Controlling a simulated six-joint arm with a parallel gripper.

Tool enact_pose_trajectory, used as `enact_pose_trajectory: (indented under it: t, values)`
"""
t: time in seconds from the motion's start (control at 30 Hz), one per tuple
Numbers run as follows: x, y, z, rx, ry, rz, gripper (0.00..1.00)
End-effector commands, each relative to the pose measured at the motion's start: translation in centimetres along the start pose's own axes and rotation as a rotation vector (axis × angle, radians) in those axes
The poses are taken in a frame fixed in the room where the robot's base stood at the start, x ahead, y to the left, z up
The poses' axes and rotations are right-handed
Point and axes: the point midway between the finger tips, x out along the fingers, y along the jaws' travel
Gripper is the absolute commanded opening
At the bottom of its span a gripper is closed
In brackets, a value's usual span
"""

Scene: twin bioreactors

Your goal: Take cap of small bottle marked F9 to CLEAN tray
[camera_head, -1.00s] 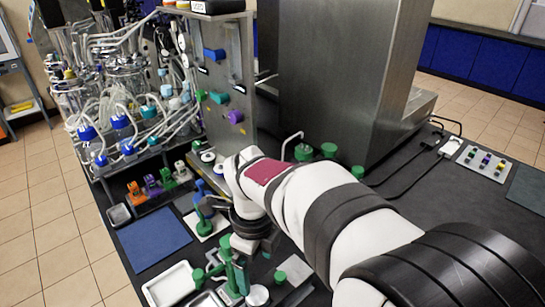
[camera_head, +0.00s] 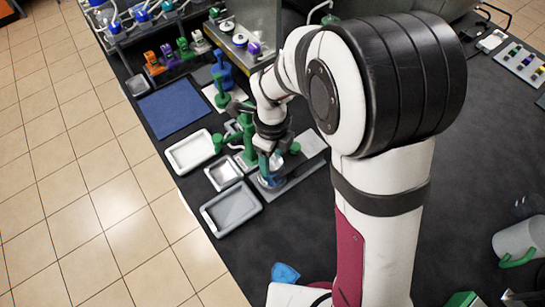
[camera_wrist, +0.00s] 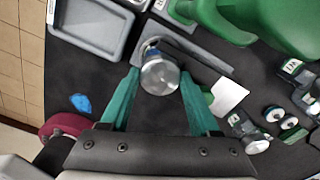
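My gripper (camera_head: 270,158) points down over the grey plate beside the trays. In the wrist view its two teal fingers (camera_wrist: 158,85) are apart, one on each side of a round silver-topped piece (camera_wrist: 160,76). I cannot tell if they touch it. Small bottles with labels (camera_wrist: 292,72) stand at the right of the wrist view. No label reads clearly, so I cannot tell which bottle is F9 or find its cap. A grey tray (camera_head: 211,220), a smaller tray (camera_head: 212,178) and a white tray (camera_head: 176,165) lie left of my gripper; none reads as CLEAN.
A green stand (camera_head: 247,128) rises close behind my gripper. A blue mat (camera_head: 175,108) lies at the back left, with coloured clips (camera_head: 172,55) behind it. A blue piece (camera_head: 285,273) lies near the front. A clear mug (camera_head: 520,237) stands at right. Dark bench between is bare.

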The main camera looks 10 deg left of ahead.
Motion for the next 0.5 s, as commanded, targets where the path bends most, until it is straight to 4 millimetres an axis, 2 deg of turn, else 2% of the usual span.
enact_pose_trajectory:
  t: [0.03, 0.27, 0.3, 0.5]
  values:
    - [-0.01, 0.0, 0.0, 0.0, 0.0, 0.0, 0.52]
    - [-0.03, -0.01, 0.0, 0.0, 0.0, 0.0, 0.1]
    - [-0.03, -0.01, 0.01, 0.0, 0.0, 0.0, 0.08]
    - [-0.11, -0.01, 0.01, 0.0, 0.0, 0.0, 0.08]
